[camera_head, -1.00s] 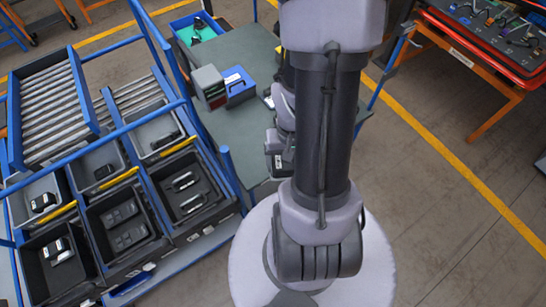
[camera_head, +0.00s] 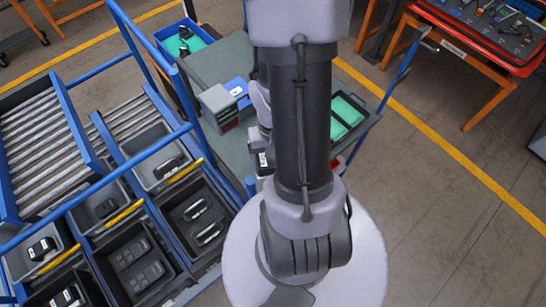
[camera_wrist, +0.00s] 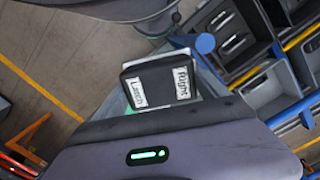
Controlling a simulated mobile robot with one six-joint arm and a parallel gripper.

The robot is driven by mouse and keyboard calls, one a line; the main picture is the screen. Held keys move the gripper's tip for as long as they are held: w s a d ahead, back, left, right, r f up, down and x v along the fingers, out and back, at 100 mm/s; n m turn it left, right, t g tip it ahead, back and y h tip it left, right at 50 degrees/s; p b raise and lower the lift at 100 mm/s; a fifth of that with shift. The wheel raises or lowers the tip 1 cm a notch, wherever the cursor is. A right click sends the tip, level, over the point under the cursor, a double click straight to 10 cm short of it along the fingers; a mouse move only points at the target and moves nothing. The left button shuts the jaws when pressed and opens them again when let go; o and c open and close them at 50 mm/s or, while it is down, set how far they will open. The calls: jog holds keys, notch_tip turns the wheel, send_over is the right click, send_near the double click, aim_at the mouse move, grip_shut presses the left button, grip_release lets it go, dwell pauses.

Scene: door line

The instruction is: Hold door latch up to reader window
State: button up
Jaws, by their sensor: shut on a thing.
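The door latch (camera_wrist: 148,91) is a dark block with two white labels, reading "Latch" and "Right", in the wrist view. My gripper (camera_wrist: 160,108) is shut on it, and the latch stands out beyond the dark edge of my gripper body. A grey box (camera_head: 218,105) with a dark reddish front stands on the grey-green table beside a blue box (camera_head: 238,91) with a white patch. I cannot tell which of them bears the reader window.
Dark bins (camera_head: 197,215) with black parts fill the blue-railed rack at left. A blue bin with a green liner (camera_head: 198,42) stands at the table's far left corner. A green-lined tray (camera_head: 348,115) lies right of my arm. Open floor (camera_head: 440,210) is at right.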

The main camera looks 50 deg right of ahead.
notch_tip(320, 180, down, 9)
jog(key=s+b, duration=0.1)
jog(key=b, duration=0.7)
jog(key=w+d+p, duration=0.2)
jog(key=w+p, duration=0.1)
jog(key=w, duration=0.8)
jog(key=shift+w+d+r, duration=0.2)
jog(key=shift+d, duration=0.2)
jog(key=s+a+b, duration=0.2)
jog(key=s, duration=0.9)
jog(key=shift+s+a, duration=0.3)
jog(key=shift+a, duration=0.1)
